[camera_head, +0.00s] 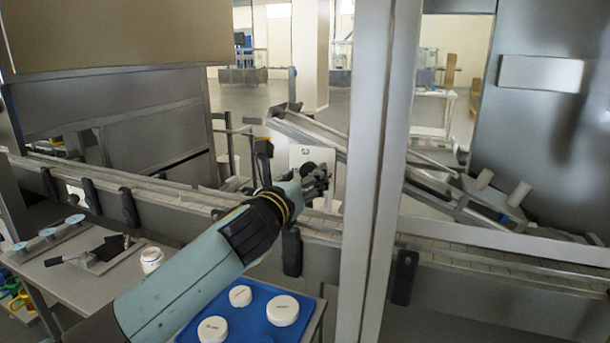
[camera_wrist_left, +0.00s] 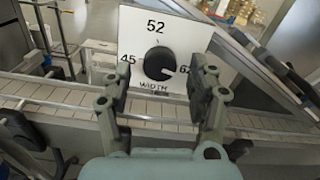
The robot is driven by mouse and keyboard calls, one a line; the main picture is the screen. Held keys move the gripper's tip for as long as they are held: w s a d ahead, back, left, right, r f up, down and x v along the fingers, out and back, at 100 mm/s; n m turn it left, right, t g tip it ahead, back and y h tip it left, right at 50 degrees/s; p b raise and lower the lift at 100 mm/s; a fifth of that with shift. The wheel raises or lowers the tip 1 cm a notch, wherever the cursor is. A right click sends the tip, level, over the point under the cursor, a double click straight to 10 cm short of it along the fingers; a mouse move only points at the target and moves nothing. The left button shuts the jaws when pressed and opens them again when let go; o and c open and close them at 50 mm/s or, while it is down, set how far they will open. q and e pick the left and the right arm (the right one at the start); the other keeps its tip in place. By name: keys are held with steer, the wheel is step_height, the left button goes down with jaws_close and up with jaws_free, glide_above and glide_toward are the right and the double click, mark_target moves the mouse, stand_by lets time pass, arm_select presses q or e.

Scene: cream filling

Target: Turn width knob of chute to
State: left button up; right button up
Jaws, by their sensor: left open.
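The black round width knob (camera_wrist_left: 160,63) sits on a white panel (camera_wrist_left: 140,35) marked 45, 52 and what looks like 62, with WIDTH below it. A small light mark on the knob's lower right side seems to be its pointer. In the head view the panel (camera_head: 299,152) stands behind the conveyor, below the sloping chute (camera_head: 315,133). My left gripper (camera_wrist_left: 160,78) is open, with one finger left and one right of the knob in the picture. No contact with the knob is visible. It also shows in the head view (camera_head: 318,181), partly hidden by its wrist. My right gripper is out of view.
The conveyor (camera_head: 165,190) runs across in front of the panel. A grey post (camera_head: 378,170) stands right of my left arm. A blue tray (camera_head: 255,325) with white round containers lies below the arm. A white jar (camera_head: 151,260) stands on the table to the left.

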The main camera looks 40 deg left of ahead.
arm_select(q)
steer(key=shift+w+a, duration=0.1)
steer(key=shift+w, duration=0.3)
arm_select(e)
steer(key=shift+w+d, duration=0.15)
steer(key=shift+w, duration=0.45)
arm_select(q)
steer(key=shift+c, duration=0.4)
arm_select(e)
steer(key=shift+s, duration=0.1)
arm_select(q)
steer(key=c, duration=1.1)
steer(key=shift+o, duration=0.2)
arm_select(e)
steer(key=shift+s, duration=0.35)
